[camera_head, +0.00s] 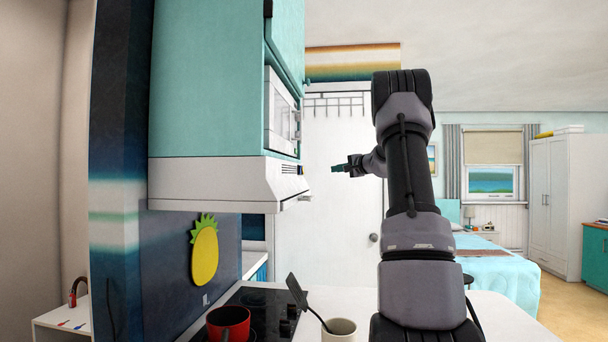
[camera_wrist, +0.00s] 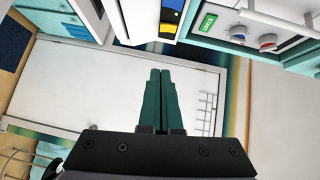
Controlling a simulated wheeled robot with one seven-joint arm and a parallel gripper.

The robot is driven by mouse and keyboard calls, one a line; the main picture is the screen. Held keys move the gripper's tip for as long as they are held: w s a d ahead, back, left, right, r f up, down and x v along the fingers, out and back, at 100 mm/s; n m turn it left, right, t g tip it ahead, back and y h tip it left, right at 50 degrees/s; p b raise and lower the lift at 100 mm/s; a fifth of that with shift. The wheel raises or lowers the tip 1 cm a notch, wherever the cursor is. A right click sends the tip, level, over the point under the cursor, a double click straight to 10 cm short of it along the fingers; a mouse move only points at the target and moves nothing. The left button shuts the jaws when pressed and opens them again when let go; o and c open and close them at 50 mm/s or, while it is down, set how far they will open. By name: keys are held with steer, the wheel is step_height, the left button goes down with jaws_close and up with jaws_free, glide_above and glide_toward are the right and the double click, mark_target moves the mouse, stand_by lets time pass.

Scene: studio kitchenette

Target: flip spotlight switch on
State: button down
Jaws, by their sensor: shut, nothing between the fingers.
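In the wrist view, a white strip holds black, blue and yellow patches (camera_wrist: 171,17) at the top centre, which looks like the same panel. I cannot tell which patch is the spotlight switch or its position. My gripper (camera_head: 337,168) is shut and empty, right of the panel and apart from it. Its green fingers (camera_wrist: 160,75) point toward the panel in the wrist view.
A microwave (camera_head: 282,118) with knobs and a green display (camera_wrist: 208,24) sits above the hood. A black stove (camera_head: 265,305) carries a red pot (camera_head: 229,324); a white mug (camera_head: 340,330) with a utensil stands beside it. A white door (camera_head: 335,220) is behind my gripper.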

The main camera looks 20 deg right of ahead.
steer(key=shift+w+a, duration=0.1)
steer(key=a+x, duration=0.2)
steer(key=x, duration=1)
steer(key=shift+a, duration=0.4)
steer(key=shift+f, duration=0.1)
steer(key=shift+w+a+f, duration=0.1)
steer(key=shift+a+f, duration=0.05)
steer(key=shift+a, duration=0.15)
steer(key=shift+d, duration=0.1)
